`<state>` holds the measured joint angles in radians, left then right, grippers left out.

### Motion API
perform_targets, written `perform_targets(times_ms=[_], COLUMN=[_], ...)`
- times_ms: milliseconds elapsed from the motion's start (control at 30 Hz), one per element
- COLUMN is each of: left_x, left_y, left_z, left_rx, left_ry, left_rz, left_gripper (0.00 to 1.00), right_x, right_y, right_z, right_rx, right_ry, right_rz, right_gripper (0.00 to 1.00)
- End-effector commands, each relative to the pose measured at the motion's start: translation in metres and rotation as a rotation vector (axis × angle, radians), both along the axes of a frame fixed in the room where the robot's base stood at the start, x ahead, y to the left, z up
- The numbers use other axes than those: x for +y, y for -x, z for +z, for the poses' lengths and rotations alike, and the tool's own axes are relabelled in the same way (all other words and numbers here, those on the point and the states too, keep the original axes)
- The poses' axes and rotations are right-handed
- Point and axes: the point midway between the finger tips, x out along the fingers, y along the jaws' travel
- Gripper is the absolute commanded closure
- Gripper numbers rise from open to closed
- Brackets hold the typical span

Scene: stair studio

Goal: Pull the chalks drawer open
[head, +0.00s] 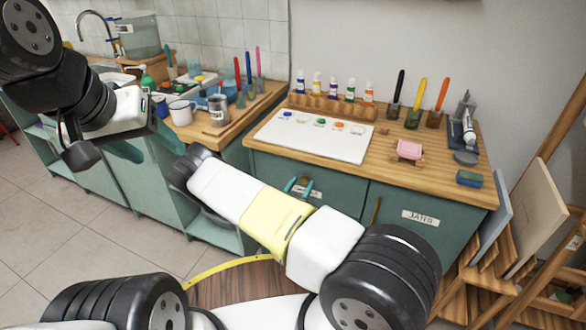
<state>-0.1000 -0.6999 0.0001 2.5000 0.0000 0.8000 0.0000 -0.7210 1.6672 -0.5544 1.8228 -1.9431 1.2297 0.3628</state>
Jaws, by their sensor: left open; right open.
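Contact cannot be told, and the rest of that gripper is hidden behind the forearm. My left gripper (103,153) is open and empty at the left, in front of the other cabinets, far from the drawer.
A front labelled JARS (420,217) sits to the right. Canvases (540,220) lean in a wooden rack at right. Floor is free at left.

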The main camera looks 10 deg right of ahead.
Motion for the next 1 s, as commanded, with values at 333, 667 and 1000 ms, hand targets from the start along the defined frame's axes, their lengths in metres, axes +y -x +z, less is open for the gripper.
perform_targets(times_ms=[333,667,1000], left_x=[0.0,0.0,0.0], left_y=[0.0,0.0001,0.0], left_z=[0.0,0.0001,0.0], left_rx=[0.0,0.0,0.0], left_ry=[0.0,0.0,0.0], left_rz=[0.0,0.0,0.0], left_gripper=[0.41,0.41,0.41], right_x=[-0.0035,-0.0033,-0.0033], right_y=[-0.0045,-0.0043,-0.0043], right_z=[-0.0002,-0.0001,0.0], right_rx=[0.001,0.001,0.0], right_ry=[-0.001,-0.001,0.0], right_rz=[0.0,-0.001,-0.001], right_gripper=[0.51,1.0,1.0])
